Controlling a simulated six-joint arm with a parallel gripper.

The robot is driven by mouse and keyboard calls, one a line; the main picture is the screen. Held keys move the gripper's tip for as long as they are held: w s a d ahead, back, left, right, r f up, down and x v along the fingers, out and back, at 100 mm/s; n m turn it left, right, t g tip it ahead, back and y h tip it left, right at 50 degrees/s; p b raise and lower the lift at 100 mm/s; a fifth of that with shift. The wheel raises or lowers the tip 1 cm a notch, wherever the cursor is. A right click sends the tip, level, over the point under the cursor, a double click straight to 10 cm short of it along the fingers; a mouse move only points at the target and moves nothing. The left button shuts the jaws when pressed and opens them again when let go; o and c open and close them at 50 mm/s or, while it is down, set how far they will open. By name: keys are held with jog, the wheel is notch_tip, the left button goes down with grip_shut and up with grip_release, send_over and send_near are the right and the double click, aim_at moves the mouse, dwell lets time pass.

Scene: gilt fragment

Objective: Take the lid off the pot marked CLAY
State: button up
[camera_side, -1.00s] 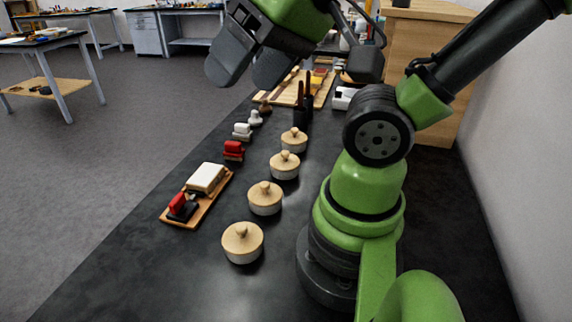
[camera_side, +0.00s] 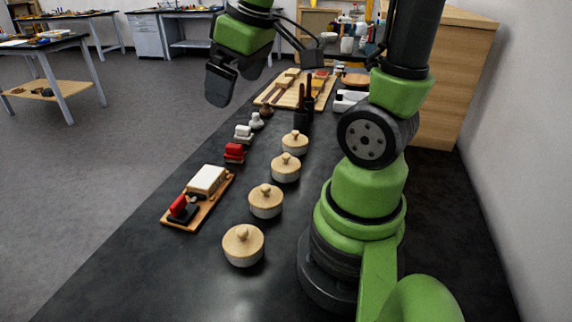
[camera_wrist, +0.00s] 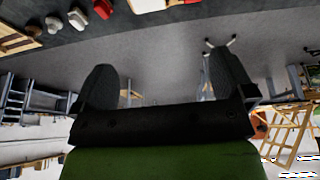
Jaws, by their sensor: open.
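Several white pots with pale wooden knobbed lids stand in a row on the dark bench. The nearest pot (camera_side: 243,246) is at the front, then a second pot (camera_side: 265,202), a third pot (camera_side: 285,168) and a far pot (camera_side: 294,143). All lids sit on their pots. No CLAY marking can be read, so I cannot tell which pot bears it. My gripper (camera_side: 220,88) is open and empty, raised over the bench's left side, beyond and left of the pots. In the wrist view its two dark fingers (camera_wrist: 160,85) are spread apart with floor behind them.
A wooden tray (camera_side: 213,202) holds a cream block and a red-handled item, left of the pots. A red item (camera_side: 234,152) and small white items stand behind it. A board (camera_side: 291,103) with tools lies at the back. The bench front (camera_side: 160,285) is clear.

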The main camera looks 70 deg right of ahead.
jog(key=d+f+n+g, duration=0.3)
jog(key=d+f, duration=0.5)
jog(key=d, duration=0.2)
jog(key=n+g, duration=0.1)
jog(key=n, duration=0.2)
send_over(284, 155)
jog(key=shift+y, duration=0.3)
notch_tip(284, 155, down, 6)
jog(key=shift+s+a+f, duration=0.1)
jog(key=shift+f, duration=0.1)
notch_tip(284, 155, down, 4)
jog(key=shift+r, duration=0.2)
jog(key=shift+f, duration=3.1)
jog(key=c, duration=0.9)
